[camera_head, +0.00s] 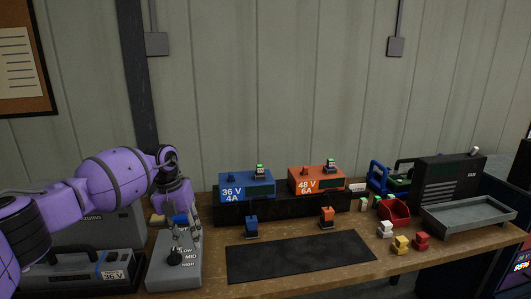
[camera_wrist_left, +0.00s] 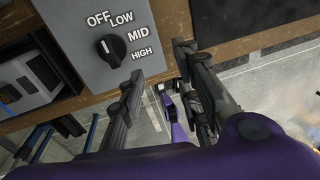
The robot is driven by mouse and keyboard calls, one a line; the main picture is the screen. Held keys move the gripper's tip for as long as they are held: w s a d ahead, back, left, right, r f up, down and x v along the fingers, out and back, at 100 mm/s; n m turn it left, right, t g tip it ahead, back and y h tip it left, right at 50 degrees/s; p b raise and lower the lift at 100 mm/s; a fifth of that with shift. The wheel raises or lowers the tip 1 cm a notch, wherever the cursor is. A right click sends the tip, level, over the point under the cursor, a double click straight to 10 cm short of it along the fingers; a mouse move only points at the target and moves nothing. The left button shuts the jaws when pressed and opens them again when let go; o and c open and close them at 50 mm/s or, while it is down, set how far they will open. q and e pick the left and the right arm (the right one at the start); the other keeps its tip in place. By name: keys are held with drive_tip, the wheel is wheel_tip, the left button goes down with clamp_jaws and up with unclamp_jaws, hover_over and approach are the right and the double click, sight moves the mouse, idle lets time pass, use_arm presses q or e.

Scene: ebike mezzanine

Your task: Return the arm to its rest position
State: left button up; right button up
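My left arm (camera_head: 110,175), purple, comes in from the left in the head view and bends down at the wrist. My left gripper (camera_head: 184,245) points down over the grey switch box (camera_head: 160,275). In the left wrist view the gripper (camera_wrist_left: 158,85) has its two dark fingers spread apart, with nothing between them. The box's black knob (camera_wrist_left: 112,52) is beside the fingers, apart from them, with OFF, LOW, MID and HIGH printed around it. Its pale mark lies on the side toward OFF, but the exact setting is unclear. My right gripper is out of view.
A 36 V battery case (camera_head: 90,268) stands left of the switch box. Blue (camera_head: 247,185) and orange (camera_head: 316,180) chargers stand behind a black mat (camera_head: 300,258). A red bin (camera_head: 393,212), small blocks and a grey tray (camera_head: 468,214) are at right. The space above the mat is clear.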

use_arm(q)
drive_tip(key=s+d+f+h, duration=0.35)
drive_tip(key=d+f, duration=0.25)
drive_tip(key=d, duration=0.2)
drive_tip(key=s+d+f+h, duration=0.3)
drive_tip(key=s+d+f, duration=0.15)
drive_tip(key=d, duration=0.45)
drive_tip(key=s+d+f+n+t+h, duration=0.3)
drive_tip(key=s+d+n+t+h, duration=0.45)
drive_tip(key=d+n, duration=0.4)
drive_tip(key=s+a+f+n+t+y, duration=0.75)
drive_tip(key=a+n+y, duration=0.3)
drive_tip(key=n, duration=0.35)
drive_tip(key=s+a+f+n+g+y, duration=0.2)
drive_tip(key=s+a+f+n+g, duration=0.1)
drive_tip(key=s, duration=0.6)
drive_tip(key=s+a+f+n+g+y, duration=0.3)
drive_tip(key=s+a+f+n, duration=0.2)
drive_tip(key=s+a+f, duration=0.3)
drive_tip(key=shift+s+a, duration=0.25)
drive_tip(key=shift+s, duration=0.65)
drive_tip(key=shift+f, duration=0.1)
